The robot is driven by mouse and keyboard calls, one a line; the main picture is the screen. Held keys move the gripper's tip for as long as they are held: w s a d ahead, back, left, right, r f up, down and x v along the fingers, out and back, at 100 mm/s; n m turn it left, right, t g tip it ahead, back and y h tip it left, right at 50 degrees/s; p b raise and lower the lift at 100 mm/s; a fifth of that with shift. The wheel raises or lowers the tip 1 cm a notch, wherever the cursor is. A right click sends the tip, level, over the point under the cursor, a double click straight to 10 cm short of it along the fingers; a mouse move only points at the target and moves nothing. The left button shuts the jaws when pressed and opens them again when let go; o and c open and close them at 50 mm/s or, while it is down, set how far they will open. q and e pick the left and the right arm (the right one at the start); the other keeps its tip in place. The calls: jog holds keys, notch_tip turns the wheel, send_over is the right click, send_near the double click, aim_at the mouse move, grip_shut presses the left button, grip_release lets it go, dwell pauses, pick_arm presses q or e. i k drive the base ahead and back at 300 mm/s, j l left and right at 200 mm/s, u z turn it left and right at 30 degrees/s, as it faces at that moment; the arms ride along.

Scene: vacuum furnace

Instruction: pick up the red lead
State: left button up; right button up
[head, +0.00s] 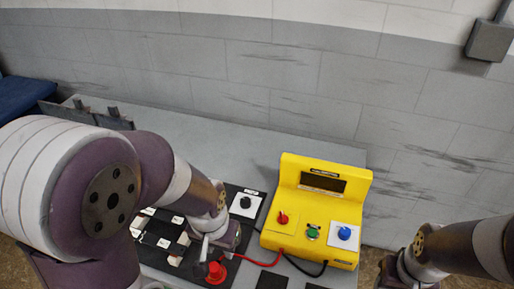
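The red lead's plug (215,272) stands at the front of the black panel, and its red cable (262,256) runs right to the front of the yellow meter (318,195). My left gripper (205,250) points down just above and behind the red plug. The gap between its fingers is not clear, and I cannot tell whether they touch the plug. My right gripper (392,278) is at the bottom right edge, right of the meter and partly cut off, so its fingers do not show clearly.
The meter has a red knob (283,218), a green button (312,233) and a blue knob (345,233). A black cable (305,270) loops below it. A black knob (246,203) sits on a white tile left of the meter. The grey tabletop (215,150) behind is clear up to the wall.

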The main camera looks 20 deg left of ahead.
aim_at(216, 274)
jog(key=j+u, duration=0.1)
jog(key=u, duration=0.35)
jog(key=k+j+u, duration=0.1)
jog(key=u, duration=0.4)
